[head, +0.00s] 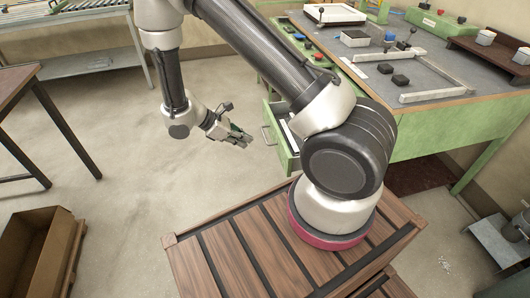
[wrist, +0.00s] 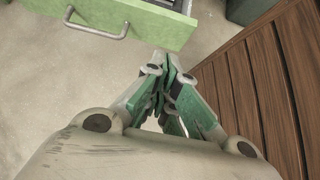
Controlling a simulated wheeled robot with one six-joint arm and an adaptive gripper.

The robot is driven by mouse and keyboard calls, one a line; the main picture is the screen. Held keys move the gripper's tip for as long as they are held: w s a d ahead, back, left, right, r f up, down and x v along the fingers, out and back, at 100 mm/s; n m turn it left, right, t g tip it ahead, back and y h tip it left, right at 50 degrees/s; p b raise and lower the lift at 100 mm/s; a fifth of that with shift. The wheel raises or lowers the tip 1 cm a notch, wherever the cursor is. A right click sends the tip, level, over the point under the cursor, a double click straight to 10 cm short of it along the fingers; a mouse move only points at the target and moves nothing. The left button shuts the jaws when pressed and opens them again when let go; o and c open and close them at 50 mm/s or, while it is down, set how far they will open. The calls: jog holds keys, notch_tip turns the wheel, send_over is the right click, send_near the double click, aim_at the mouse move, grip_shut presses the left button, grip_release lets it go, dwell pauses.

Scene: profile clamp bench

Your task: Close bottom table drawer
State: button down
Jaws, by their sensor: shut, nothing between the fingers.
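A green drawer (head: 284,150) stands pulled out of the green workbench table (head: 420,137), partly hidden behind my arm. In the wrist view its green front panel (wrist: 150,22) with a metal bar handle (wrist: 97,24) is at the top, and a piece of its open inside shows above the panel. My gripper (head: 246,141) is in the air to the left of the drawer front, apart from the handle. In the wrist view my gripper (wrist: 172,68) has its fingers together, with nothing between them, below the drawer front.
My wooden-slatted base top fills the lower middle. A brown box (head: 35,250) lies on the floor at lower left, below a dark-legged table (head: 45,115). Clamps and blocks (head: 400,80) lie on the workbench. The floor left of the drawer is clear.

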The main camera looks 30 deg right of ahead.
send_near(283, 154)
notch_tip(283, 154, down, 3)
jog(key=a, duration=0.1)
jog(key=shift+s+d+f, duration=0.1)
jog(key=shift+s+d, duration=0.15)
jog(key=shift+d, duration=0.75)
jog(key=shift+s+d, duration=0.25)
jog(key=shift+d, duration=0.75)
